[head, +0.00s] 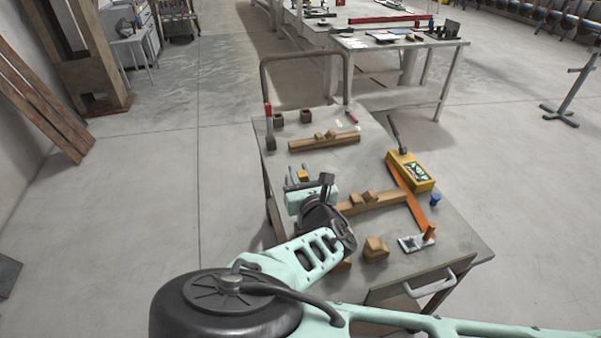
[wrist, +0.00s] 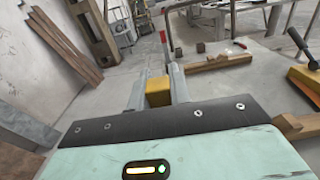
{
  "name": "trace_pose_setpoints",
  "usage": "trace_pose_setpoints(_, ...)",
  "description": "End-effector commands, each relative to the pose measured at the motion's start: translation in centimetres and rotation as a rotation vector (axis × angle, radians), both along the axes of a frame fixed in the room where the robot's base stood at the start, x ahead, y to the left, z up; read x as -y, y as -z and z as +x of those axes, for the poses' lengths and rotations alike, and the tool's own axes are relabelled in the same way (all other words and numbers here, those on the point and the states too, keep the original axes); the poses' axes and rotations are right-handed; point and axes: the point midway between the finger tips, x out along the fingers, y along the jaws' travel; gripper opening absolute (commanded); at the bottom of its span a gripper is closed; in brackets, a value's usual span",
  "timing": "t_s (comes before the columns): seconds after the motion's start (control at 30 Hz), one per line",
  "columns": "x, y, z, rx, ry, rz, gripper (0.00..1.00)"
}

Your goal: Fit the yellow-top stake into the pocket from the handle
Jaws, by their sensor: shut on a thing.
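The yellow-top stake (wrist: 158,92) sits between my gripper's fingers (wrist: 156,88) in the wrist view, with only its yellow top showing. In the head view the yellow top (head: 303,176) shows at my gripper (head: 298,174), over the left side of the cart. The stake's lower part is hidden, so I cannot tell whether it touches the cart top. A grey-white plate with an opening (head: 405,244) lies near the cart handle (head: 432,283). I cannot tell whether that opening is the pocket.
The cart top (head: 300,165) carries wooden bars (head: 323,144) with small blocks, a yellow box with a lever (head: 412,172), an orange strip (head: 408,198), a blue knob (head: 435,200) and a loose wooden block (head: 375,250). A red-handled tool (head: 268,112) stands at the far left corner.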

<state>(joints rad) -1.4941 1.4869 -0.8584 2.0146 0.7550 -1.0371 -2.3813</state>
Motion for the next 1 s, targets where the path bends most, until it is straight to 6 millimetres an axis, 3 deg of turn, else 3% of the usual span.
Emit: trace_pose_setpoints(1.0,0.0,2.5,0.0,0.001,0.0,-0.001,0.0)
